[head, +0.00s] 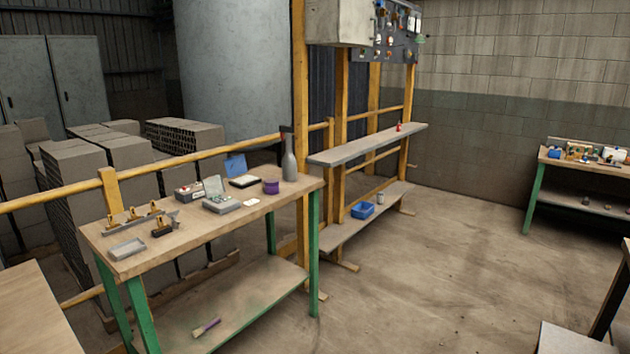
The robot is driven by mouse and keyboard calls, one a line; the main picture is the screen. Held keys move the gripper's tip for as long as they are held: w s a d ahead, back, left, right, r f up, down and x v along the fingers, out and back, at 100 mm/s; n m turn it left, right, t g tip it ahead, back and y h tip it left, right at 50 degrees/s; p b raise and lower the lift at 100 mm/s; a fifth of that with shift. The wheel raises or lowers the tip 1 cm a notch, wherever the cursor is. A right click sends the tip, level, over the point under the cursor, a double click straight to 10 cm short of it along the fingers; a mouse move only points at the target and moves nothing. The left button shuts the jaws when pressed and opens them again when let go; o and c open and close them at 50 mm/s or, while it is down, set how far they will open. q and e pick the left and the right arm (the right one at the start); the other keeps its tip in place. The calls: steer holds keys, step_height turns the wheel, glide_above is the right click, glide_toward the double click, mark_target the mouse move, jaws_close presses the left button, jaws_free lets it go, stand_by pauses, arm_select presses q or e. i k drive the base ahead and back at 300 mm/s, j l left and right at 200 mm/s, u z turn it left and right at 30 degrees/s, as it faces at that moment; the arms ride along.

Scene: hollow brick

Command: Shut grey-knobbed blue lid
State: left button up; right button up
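A blue panel (236,165) stands raised, tilted back, at the rear edge of a low dark-rimmed box (244,181) with a pale inside. It looks like an open lid; a grey knob cannot be made out at this size. The box sits on the green-legged workbench (170,246), towards its back right. Neither of my grippers is in view.
Nearby on the bench are an open grey case (221,203), a purple tin (271,187), a grey bottle (289,160), a red-and-grey box (188,192) and a grey tray (126,249). A blue bin (363,210) sits on a low shelf. Floor (430,270) right of the bench is clear.

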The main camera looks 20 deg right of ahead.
mark_target(235, 167)
steer(key=z, duration=0.15)
steer(key=i+l+z, duration=0.2)
steer(key=i+l, duration=0.6)
steer(key=i, duration=0.1)
